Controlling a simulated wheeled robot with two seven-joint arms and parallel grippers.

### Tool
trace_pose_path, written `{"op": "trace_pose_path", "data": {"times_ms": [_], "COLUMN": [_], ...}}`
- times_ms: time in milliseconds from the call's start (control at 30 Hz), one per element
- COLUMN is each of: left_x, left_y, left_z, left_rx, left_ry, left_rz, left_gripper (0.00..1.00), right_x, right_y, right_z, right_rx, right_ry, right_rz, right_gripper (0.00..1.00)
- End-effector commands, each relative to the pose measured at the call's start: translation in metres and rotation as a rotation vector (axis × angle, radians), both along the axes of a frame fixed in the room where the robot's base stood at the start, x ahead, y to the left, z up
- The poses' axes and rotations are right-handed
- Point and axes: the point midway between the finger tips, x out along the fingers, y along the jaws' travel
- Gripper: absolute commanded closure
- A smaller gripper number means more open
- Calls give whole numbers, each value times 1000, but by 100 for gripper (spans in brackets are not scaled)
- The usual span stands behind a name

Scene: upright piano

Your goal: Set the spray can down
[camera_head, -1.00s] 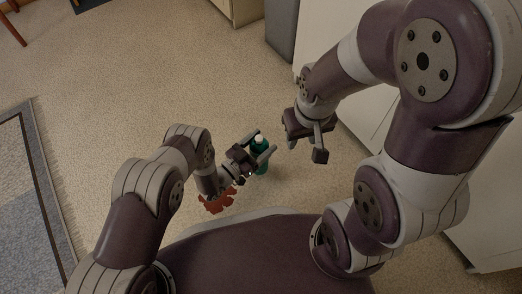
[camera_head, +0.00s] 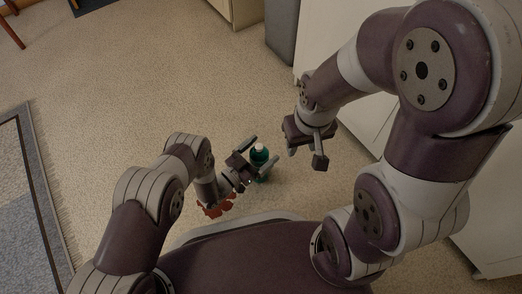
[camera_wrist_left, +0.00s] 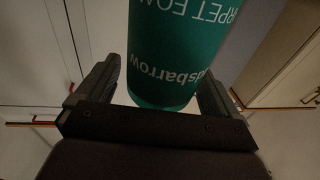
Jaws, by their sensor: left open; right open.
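The spray can (camera_head: 261,160) is teal with a white cap and appears upright, cap up, low by the floor in front of my base. My left gripper (camera_head: 266,149) is open, with one finger on each side of the can. In the left wrist view the teal can (camera_wrist_left: 175,50), with upside-down white lettering, sits between the two spread fingers (camera_wrist_left: 155,90). Whether its base touches the floor is hard to tell. My right gripper (camera_head: 306,152) is open and empty, to the right of the can.
A red item (camera_head: 217,206) lies on the floor, partly hidden behind my left wrist. White cabinets (camera_head: 355,85) stand along the right and a grey bin (camera_head: 282,30) at the back. A grey rug (camera_head: 25,190) lies at left. The beige floor (camera_head: 130,80) beyond the can is clear.

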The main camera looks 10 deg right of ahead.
Motion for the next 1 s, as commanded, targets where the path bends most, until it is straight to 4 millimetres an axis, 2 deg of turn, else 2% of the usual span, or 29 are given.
{"op": "trace_pose_path", "data": {"times_ms": [200,433,567,767,833,867,933,1000], "left_x": [-23,-48,-55,-56,-43,-29,18,73], "left_y": [43,89,101,103,102,103,108,128], "left_z": [1,-5,-8,-9,-6,-2,13,43], "left_rx": [3,1,2,3,38,73,208,393], "left_ry": [8,6,3,3,6,10,42,120], "left_rz": [7,7,4,2,14,25,81,185], "left_gripper": [6,6,6,6,6,6,6,6], "right_x": [0,0,0,0,0,0,0,0], "right_y": [0,0,0,0,0,0,0,0], "right_z": [28,46,49,48,48,48,49,49], "right_rx": [0,0,0,0,0,0,0,0], "right_ry": [0,0,0,0,0,0,0,0], "right_rz": [0,0,0,0,0,0,0,0], "right_gripper": [57,57,57,57,57,57,57,57]}}
